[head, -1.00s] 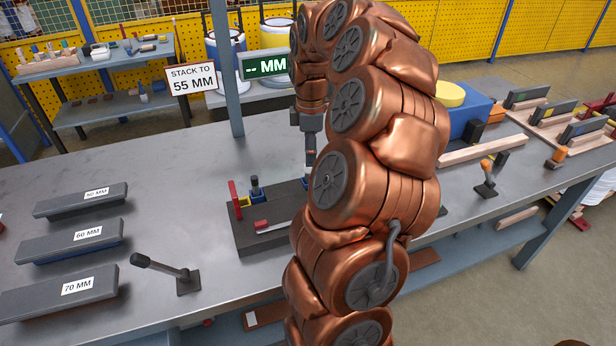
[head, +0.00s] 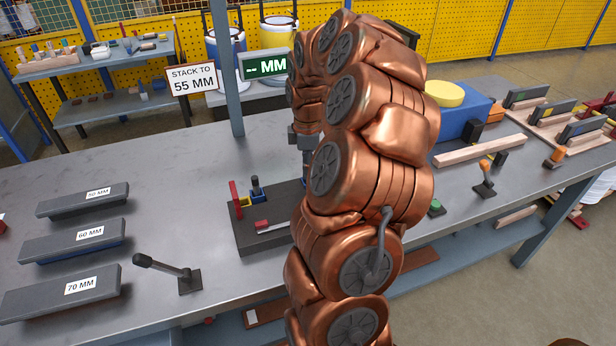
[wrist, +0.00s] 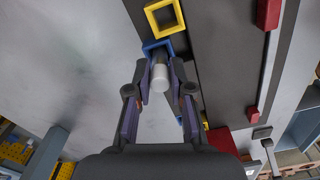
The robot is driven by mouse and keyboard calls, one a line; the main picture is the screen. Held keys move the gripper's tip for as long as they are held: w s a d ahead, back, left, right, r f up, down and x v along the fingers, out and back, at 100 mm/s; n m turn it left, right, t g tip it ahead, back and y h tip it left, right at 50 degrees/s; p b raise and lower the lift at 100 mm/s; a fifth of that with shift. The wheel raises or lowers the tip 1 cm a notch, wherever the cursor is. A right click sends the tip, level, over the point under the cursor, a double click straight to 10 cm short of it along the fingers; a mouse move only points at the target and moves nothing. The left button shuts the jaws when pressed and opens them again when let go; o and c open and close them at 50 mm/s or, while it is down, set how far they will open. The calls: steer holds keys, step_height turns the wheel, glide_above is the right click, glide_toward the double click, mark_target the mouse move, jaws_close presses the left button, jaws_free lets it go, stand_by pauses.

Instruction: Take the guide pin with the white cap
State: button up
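The guide pin with the white cap (wrist: 160,77) shows in the wrist view, cap toward the camera, at a blue square holder (wrist: 150,46). My gripper (wrist: 160,76) has its two fingers on either side of the cap. The fingers look open, with a narrow gap beside the cap; contact is hard to tell. In the head view my arm hides the white-capped pin and the fingertips. A different pin with a dark top (head: 255,184) stands in a blue holder on the dark fixture board (head: 262,241).
The dark board also carries a red upright (head: 234,194) and a yellow square frame (wrist: 165,17). A black lever (head: 165,268) and several grey labelled blocks (head: 78,243) are at the left. A post (head: 226,70) rises behind. The tabletop between is clear.

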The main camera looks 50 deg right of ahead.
jaws_close()
